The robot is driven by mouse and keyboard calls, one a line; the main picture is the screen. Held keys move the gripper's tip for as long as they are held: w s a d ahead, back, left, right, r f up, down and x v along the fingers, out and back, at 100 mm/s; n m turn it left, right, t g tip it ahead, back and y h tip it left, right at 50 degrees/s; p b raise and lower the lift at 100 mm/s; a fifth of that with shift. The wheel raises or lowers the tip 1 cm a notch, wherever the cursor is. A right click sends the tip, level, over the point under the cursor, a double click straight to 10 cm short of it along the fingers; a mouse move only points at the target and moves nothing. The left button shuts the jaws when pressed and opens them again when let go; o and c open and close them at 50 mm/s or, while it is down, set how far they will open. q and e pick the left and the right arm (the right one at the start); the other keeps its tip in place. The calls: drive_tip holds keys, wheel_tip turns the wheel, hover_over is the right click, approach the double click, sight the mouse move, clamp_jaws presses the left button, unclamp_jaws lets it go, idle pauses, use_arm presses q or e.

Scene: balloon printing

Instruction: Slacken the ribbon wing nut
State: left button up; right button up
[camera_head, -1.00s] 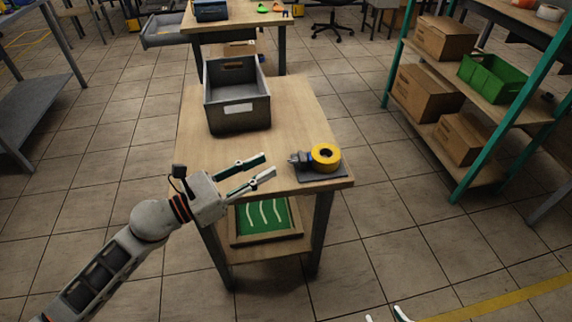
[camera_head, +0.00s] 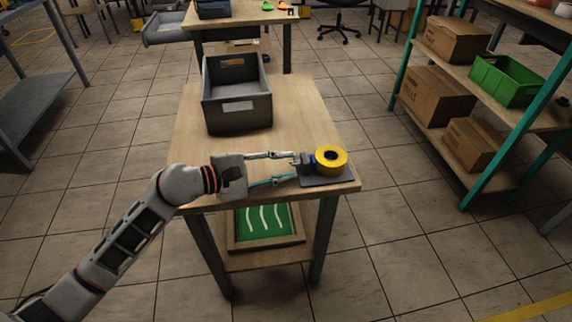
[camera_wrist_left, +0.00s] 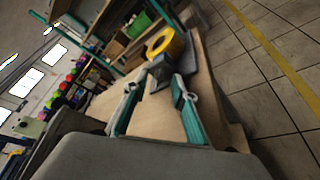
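A yellow ribbon roll (camera_head: 342,159) sits on a dark holder with a flat base plate (camera_head: 328,181) at the table's front right corner. The wing nut appears to be the small grey part (camera_head: 303,160) on the holder's left side; its wings are too small to make out. In the left wrist view the roll (camera_wrist_left: 176,46) and the grey part of the holder (camera_wrist_left: 159,67) lie just beyond the fingertips. My left gripper (camera_head: 295,166) is open, its fingers spread to either side of the small grey part. I cannot tell whether they touch it. My right gripper is out of view.
A grey bin (camera_head: 237,117) stands behind on the wooden table (camera_head: 292,115). A tray with a green bottom and white strips (camera_head: 234,244) lies on the lower shelf. A shelf rack with boxes and a green crate (camera_head: 505,80) stands at the right.

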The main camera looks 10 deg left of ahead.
use_arm(q)
drive_tip(key=shift+w+d, duration=0.2)
drive_tip(key=shift+d, duration=0.05)
clamp_jaws()
drive_tip(key=shift+w+a+r+n+g+p, duration=0.1)
drive_tip(key=shift+r+n+g+p, duration=0.3)
drive_tip(key=shift+n+p, duration=0.35)
drive_tip(key=shift+w+f+n+g+p, duration=0.15)
drive_tip(key=shift+n+g+p, duration=0.6)
drive_tip(key=shift+n+g, duration=0.75)
drive_tip(key=shift+n+t, duration=0.3)
drive_tip(key=shift+n, duration=0.05)
